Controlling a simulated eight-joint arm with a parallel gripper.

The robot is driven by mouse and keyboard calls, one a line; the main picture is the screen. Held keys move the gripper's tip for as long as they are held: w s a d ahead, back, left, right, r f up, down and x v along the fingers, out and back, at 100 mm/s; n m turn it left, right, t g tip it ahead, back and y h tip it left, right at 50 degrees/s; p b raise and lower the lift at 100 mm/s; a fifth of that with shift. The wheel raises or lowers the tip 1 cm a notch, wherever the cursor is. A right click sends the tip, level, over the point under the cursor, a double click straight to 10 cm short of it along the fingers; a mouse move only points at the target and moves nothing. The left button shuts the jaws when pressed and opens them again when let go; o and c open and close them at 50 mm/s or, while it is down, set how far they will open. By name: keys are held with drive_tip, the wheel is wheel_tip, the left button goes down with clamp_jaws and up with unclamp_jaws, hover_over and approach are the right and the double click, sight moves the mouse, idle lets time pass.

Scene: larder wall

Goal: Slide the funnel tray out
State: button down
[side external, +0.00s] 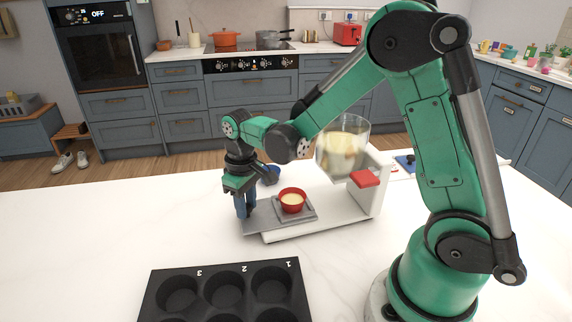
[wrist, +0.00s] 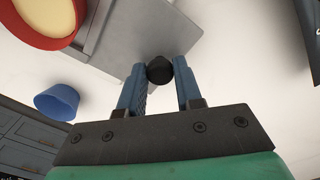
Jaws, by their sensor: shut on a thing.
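The grey funnel tray (side external: 262,221) extends from the left of the white dispenser (side external: 378,192), flat and low above its base. It also shows in the wrist view (wrist: 150,38). A red cup (side external: 292,202) with pale yellow contents sits upright on a raised square on it; part of this cup shows in the wrist view (wrist: 55,22). My gripper (side external: 245,211) is at the tray's left end. In the wrist view my gripper (wrist: 160,72) has its blue fingers shut on the round black knob (wrist: 160,69) at the tray's edge. The knob is hidden in the side view.
The dispenser has a clear hopper (side external: 342,145) with yellow contents and a red part (side external: 364,179). A blue cup (side external: 270,174) stands behind the tray and shows in the wrist view (wrist: 57,102). A black numbered muffin pan (side external: 213,272) lies in front. White counter left is clear.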

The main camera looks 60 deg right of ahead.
drive_tip(key=c, duration=0.6)
unclamp_jaws()
drive_tip(key=shift+r, duration=0.1)
drive_tip(key=shift+r, duration=2.7)
drive_tip(key=shift+s+a+r+m+t, duration=0.2)
drive_tip(key=shift+s+a+r+t, duration=0.15)
drive_tip(key=shift+s+r+t, duration=0.7)
drive_tip(key=shift+s+a+r+m+t, duration=0.2)
drive_tip(key=shift+s+a+r+t, duration=0.25)
drive_tip(key=shift+s+t, duration=1)
drive_tip(key=shift+s+a+r+m+t, duration=0.2)
drive_tip(key=shift+s+a+r+t, duration=0.1)
drive_tip(key=shift+s+r+t, duration=0.75)
